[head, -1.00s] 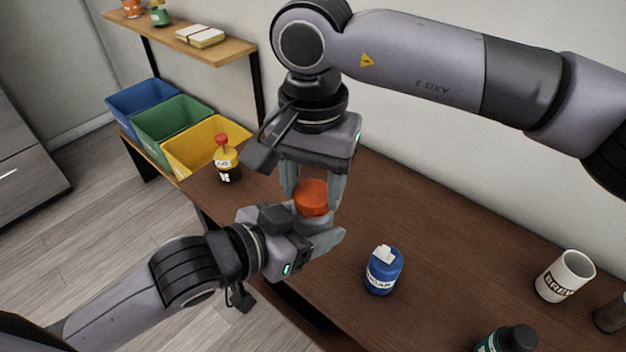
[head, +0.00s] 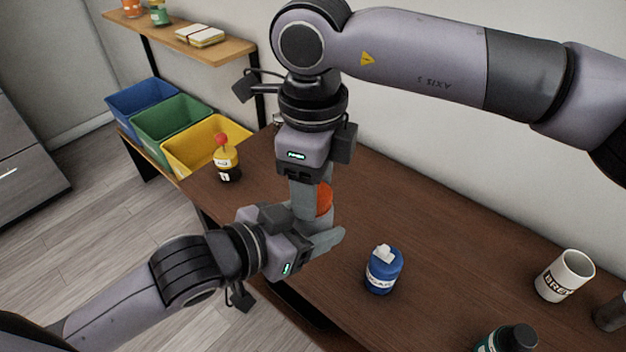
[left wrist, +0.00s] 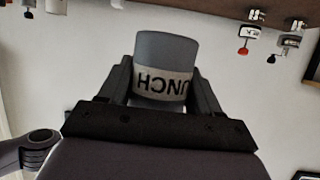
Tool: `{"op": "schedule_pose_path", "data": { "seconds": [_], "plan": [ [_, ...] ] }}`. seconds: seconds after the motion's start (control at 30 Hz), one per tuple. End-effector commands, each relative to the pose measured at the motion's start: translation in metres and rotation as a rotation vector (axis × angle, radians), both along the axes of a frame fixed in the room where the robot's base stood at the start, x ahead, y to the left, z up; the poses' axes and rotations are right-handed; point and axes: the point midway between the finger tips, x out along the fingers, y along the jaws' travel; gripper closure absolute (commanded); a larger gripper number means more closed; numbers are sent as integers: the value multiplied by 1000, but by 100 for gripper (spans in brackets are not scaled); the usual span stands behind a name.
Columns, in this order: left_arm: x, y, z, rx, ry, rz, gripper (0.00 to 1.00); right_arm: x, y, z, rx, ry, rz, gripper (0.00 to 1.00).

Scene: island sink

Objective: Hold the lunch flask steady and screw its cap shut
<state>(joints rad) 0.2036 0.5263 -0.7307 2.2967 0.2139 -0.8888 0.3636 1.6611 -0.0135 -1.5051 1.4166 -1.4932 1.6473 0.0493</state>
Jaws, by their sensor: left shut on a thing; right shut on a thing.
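The lunch flask (head: 319,220) is mostly hidden by grippers in the head view. The left wrist view shows its grey body (left wrist: 163,50) and white band with part of the word LUNCH, upside down. My left gripper (head: 317,232) is shut around the flask's body, one finger on each side. The orange cap (head: 325,197) is at the flask's top. My right gripper (head: 311,203) points down from above and is shut on the cap; its near finger covers the cap's left part. The cap's seat on the flask is hidden.
A blue bottle (head: 384,271) stands on the brown table (head: 440,265) right of the grippers. A white mug (head: 565,277) and a dark-capped bottle (head: 508,341) are farther right. A red-topped bottle (head: 227,160) stands left, near the yellow bin (head: 190,148).

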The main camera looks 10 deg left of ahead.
Motion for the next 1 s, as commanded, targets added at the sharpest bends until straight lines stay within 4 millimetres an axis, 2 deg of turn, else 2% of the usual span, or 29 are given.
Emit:
{"op": "schedule_pose_path", "data": {
  "seconds": [0.6,0.7,0.83,0.87,0.93,1.0],
  "plan": [
    [0,0,0,0,0,0,100,0,0,0,2,0,-992,84],
    [0,0,0,0,0,0,100,0,0,0,2,1,-1100,84],
    [0,0,0,0,0,0,100,0,0,0,2,1,-1091,84],
    [0,0,0,0,0,0,100,0,0,0,2,1,-1091,41],
    [0,0,0,0,0,0,100,0,0,0,2,1,-1090,19],
    [0,0,0,0,-1,-1,100,0,1,0,3,2,-1089,18]
  ]
}}
